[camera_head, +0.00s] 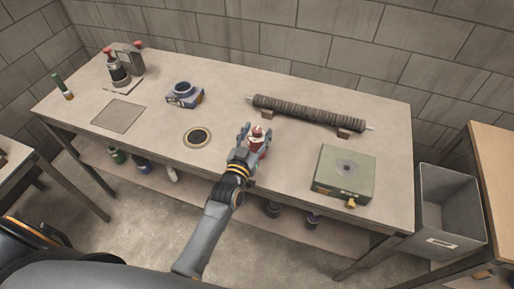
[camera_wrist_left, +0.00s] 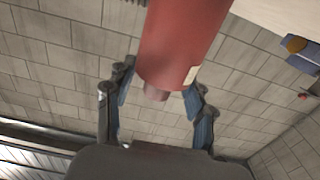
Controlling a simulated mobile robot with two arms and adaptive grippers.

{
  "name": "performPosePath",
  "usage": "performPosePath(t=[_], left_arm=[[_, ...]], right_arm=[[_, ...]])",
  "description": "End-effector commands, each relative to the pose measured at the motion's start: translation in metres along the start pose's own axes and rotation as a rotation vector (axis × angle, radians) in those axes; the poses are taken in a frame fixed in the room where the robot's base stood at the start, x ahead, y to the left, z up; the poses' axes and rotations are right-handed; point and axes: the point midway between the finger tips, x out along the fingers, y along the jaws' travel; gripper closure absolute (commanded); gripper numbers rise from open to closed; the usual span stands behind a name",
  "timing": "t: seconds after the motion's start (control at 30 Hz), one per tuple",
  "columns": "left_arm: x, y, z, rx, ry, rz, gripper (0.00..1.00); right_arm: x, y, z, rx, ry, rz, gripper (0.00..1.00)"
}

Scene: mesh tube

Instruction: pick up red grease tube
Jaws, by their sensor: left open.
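The red grease tube (camera_head: 258,144) stands on the workbench near its front middle, with a pale top and a reddish tip. My left gripper (camera_head: 255,131) is at the tube, with its fingers on either side of it. In the left wrist view the red tube (camera_wrist_left: 180,42) is large and lies between the two open blue-padded fingers (camera_wrist_left: 158,100). A short narrower end of the tube points toward the palm. I cannot tell whether either finger touches it. My right gripper is not in view.
The workbench (camera_head: 225,120) also holds a ribbed roller (camera_head: 308,112) behind, a green box (camera_head: 344,172) to the right, a round dark-centred ring (camera_head: 198,137) and a blue fixture (camera_head: 184,94) to the left. A grey bin (camera_head: 448,210) stands beyond the bench's right end.

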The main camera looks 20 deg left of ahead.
Motion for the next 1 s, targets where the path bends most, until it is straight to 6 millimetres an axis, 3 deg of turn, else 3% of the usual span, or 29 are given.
performPosePath(t=[0.27,0.53,1.0], left_arm=[[0.0043,0.0000,-0.0001,0.000,-0.001,0.000,0.46],[0.0040,-0.0001,0.0000,0.000,-0.001,0.000,0.99],[0.0042,0.0000,-0.0035,0.000,0.001,0.000,1.00]], right_arm=[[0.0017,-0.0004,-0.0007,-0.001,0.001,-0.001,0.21],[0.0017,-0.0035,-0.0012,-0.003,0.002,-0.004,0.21],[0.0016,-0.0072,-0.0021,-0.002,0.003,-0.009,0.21]])
